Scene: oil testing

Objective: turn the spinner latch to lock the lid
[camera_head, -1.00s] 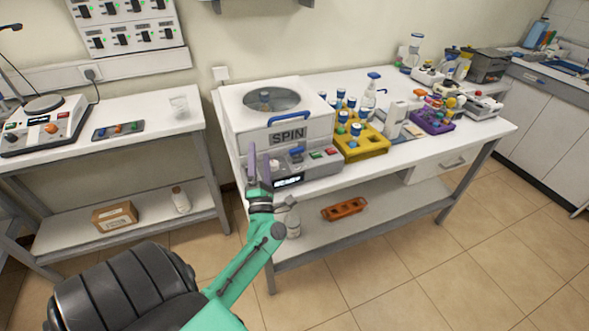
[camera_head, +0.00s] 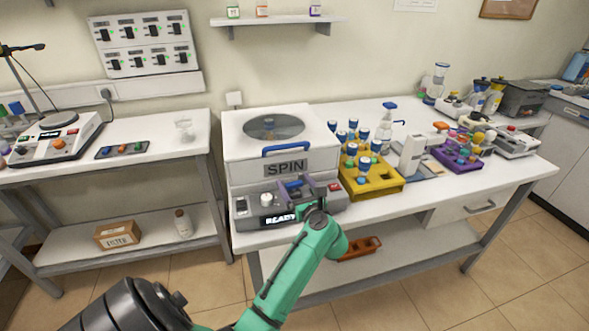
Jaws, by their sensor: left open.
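The white spinner (camera_head: 240,165) marked SPIN stands on the table. Its lid (camera_head: 237,123), with a round window and a blue handle (camera_head: 286,149), looks closed. On the grey front panel (camera_head: 243,206) are a white knob (camera_head: 267,199), a red button (camera_head: 335,187) and a lit display reading READY. My left gripper (camera_head: 295,187) is open in front of the panel, its purple fingers apart around the latch area. The latch is mostly hidden by the fingers, so I cannot tell its angle or whether they touch it. My right gripper is out of view.
A yellow rack (camera_head: 383,186) with blue-capped vials stands close to the spinner's right. A white device (camera_head: 412,152) and a purple rack (camera_head: 461,160) stand farther right. A second table with a hot plate (camera_head: 57,137) is at the left.

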